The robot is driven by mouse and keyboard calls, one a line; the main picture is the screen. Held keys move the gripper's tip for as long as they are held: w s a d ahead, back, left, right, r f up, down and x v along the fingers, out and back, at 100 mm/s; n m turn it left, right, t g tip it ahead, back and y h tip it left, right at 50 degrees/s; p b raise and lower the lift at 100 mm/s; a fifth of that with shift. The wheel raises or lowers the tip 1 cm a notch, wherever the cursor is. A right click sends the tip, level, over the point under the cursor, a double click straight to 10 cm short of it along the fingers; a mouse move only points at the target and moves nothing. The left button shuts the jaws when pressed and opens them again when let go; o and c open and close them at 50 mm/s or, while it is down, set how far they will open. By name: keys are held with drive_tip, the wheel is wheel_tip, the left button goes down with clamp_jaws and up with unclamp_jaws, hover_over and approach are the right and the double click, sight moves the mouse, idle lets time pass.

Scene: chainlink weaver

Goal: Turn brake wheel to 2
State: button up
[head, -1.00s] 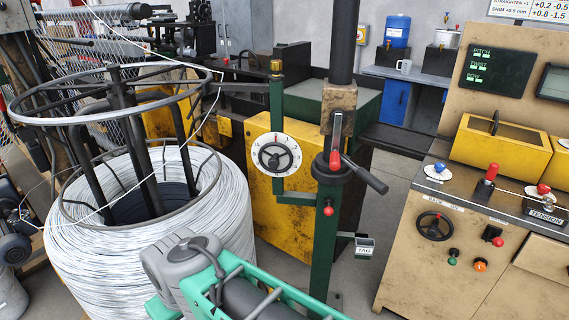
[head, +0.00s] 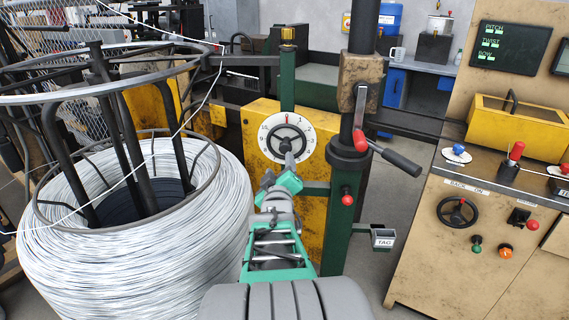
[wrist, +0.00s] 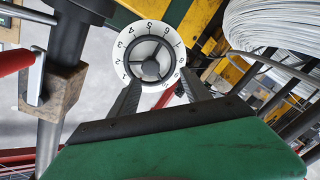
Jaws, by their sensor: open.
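The brake wheel (head: 299,132) is a dark three-spoked handwheel in front of a white numbered dial (head: 266,138), set before a yellow machine housing. In the wrist view the wheel (wrist: 151,62) and its dial (wrist: 120,66) show close up, with the numbers turned around. My gripper (head: 286,166) reaches toward the wheel from below in the head view. In the wrist view its two dark fingers (wrist: 158,92) are spread, one on each side of the wheel's near part. I cannot tell whether they touch the rim. A red mark sits near the dial's top.
A green post with a red-knobbed lever (head: 361,138) stands just right of the dial. A large wire coil (head: 130,255) is on the left, with a loose strand crossing above it. A control cabinet (head: 455,265) is at the right.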

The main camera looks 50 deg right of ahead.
sight(286, 150)
drive_tip(key=shift+h, duration=0.5)
drive_tip(key=x, duration=0.5)
drive_tip(key=s+x, duration=0.1)
drive_tip(key=x, duration=0.2)
drive_tip(key=shift+d+r+p, duration=0.3)
drive_tip(key=shift+d+r, duration=0.05)
drive_tip(key=shift+d, duration=0.05)
clamp_jaws()
